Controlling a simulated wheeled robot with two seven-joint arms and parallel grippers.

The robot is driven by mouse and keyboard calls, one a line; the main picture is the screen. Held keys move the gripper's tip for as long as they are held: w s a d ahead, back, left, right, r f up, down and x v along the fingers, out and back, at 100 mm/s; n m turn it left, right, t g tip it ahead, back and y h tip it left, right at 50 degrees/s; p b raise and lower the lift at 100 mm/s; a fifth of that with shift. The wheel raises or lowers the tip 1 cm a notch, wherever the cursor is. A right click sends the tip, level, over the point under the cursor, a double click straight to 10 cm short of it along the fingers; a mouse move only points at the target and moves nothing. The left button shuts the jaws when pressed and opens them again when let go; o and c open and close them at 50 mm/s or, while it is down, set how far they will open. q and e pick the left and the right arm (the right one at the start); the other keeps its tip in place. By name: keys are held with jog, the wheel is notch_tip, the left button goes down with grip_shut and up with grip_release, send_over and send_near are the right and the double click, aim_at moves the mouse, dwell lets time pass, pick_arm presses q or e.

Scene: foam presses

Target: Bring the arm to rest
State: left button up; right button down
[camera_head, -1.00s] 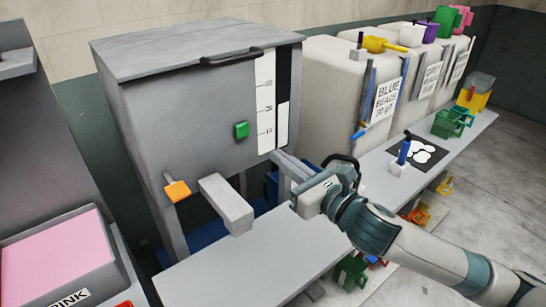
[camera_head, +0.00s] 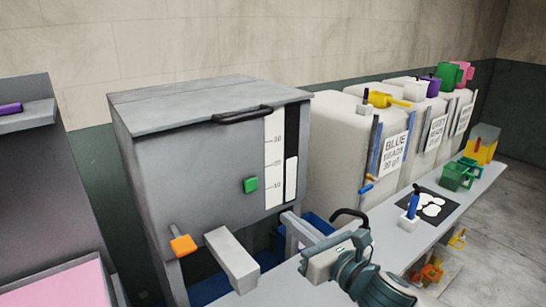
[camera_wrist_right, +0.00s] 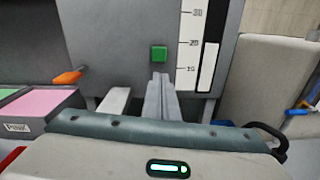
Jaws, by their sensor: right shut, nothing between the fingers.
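My right gripper (camera_head: 292,222) is in front of the grey press cabinet, above the light grey bench (camera_head: 272,292). Its two fingers are together with nothing between them, and they point toward the cabinet. In the right wrist view the shut fingers (camera_wrist_right: 161,97) stand below the green button (camera_wrist_right: 158,54). My right arm (camera_head: 375,285) comes in from the bottom of the head view. My left gripper does not show in any view.
The grey press cabinet (camera_head: 200,140) has a green button (camera_head: 250,185), an orange knob (camera_head: 183,246) and a protruding grey block (camera_head: 232,262). White bead bins (camera_head: 340,150) with scoops stand to the right. A blue-handled tool (camera_head: 413,205) and green baskets (camera_head: 457,174) are on the bench.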

jog(key=s+d+f+m+g+h, duration=0.1)
jog(key=s+d+f+m+h, duration=0.2)
jog(key=f+m, duration=0.5)
jog(key=s+d+f+m+g+h, duration=0.1)
jog(key=s+d+f+m+g, duration=0.1)
jog(key=s+f+m, duration=0.45)
jog(key=s+d+f+m+g+h, duration=0.1)
jog(key=s+d+f+m+h, duration=0.15)
jog(key=f+m, duration=0.6)
jog(key=s+d+f+m+g+h, duration=0.1)
jog(key=s+d+f+m+g, duration=0.3)
jog(key=s+f+m, duration=0.55)
jog(key=s+d+f+m+g+h, duration=0.2)
jog(key=s+d+f+m+g, duration=0.4)
jog(key=s, duration=0.7)
notch_tip(320, 180, down, 30)
jog(key=s+a+t+b, duration=0.1)
jog(key=s+a+b, duration=0.1)
jog(key=s+d+f+g+b, duration=0.1)
jog(key=s+d+f+b, duration=0.1)
jog(key=s+f, duration=1.5)
jog(key=shift+s+d+f, duration=0.2)
jog(key=shift+d+f, duration=0.5)
jog(key=shift+f, duration=0.15)
